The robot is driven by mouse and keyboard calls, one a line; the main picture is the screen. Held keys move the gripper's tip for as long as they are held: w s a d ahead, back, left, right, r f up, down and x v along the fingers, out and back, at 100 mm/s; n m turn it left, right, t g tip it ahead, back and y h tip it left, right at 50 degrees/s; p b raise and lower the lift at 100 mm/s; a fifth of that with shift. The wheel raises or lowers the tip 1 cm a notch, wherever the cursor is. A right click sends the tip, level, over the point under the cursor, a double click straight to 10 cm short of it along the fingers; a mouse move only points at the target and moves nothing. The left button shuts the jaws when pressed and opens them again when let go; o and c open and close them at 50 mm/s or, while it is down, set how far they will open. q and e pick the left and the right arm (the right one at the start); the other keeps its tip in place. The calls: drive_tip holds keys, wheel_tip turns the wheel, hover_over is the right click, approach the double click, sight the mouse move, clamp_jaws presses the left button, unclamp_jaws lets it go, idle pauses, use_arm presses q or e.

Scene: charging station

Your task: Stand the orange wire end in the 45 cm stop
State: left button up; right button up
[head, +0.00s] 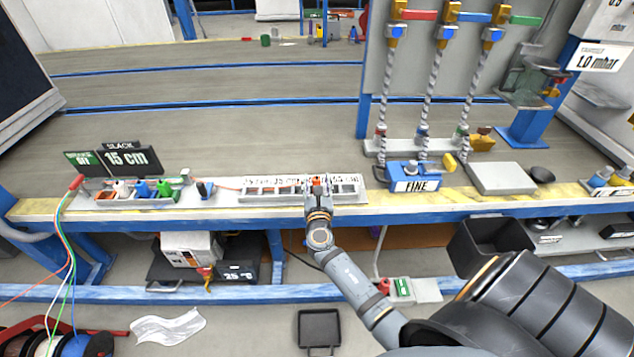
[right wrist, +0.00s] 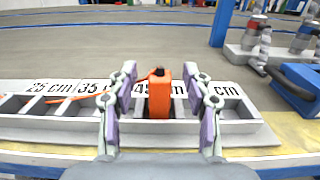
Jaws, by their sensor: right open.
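The orange wire end (right wrist: 159,95) stands upright at the 45 cm stop of the grey stop rail (right wrist: 60,125), in front of the partly covered 45 cm label. Its foot appears to be inside that compartment. My right gripper (right wrist: 162,98) is open, one finger on each side of the wire end, with gaps visible. In the head view the wire end (head: 316,181) shows just beyond my right gripper (head: 317,190), on the rail (head: 270,198). A thin orange wire runs left from it along the rail. My left gripper is not in view.
A blue FINE box (head: 414,178) stands right of the rail. Left are a tray of coloured wire ends (head: 140,190), a dark blue block (head: 205,188) and a 15 cm SLACK sign (head: 130,158). The bench behind the rail is clear.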

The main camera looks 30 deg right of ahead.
drive_tip(key=v, duration=1.2)
idle(0.4)
